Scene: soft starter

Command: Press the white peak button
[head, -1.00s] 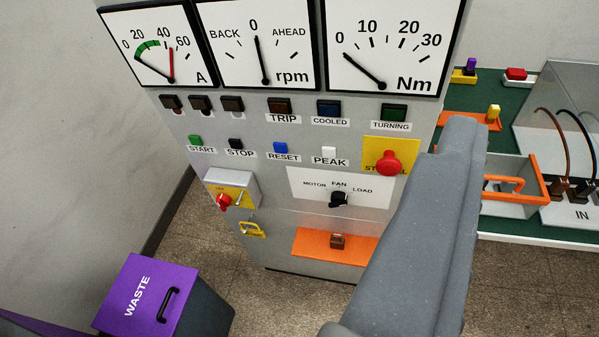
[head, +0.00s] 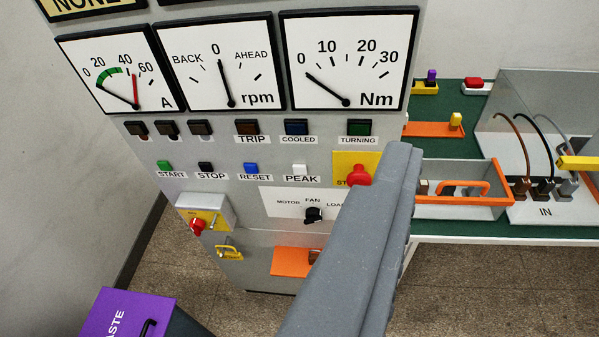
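My grey arm (head: 350,240) rises from the bottom edge and covers part of the yellow plate and the selector's label. It stands to the right of the peak button and does not cover it. No gripper fingers can be made out, so whether my gripper is open or shut is not shown.
The green start button (head: 164,166) and black stop button (head: 205,167) share the row. A black selector knob (head: 314,215) lies below. A purple-lidded waste bin (head: 120,315) stands lower left.

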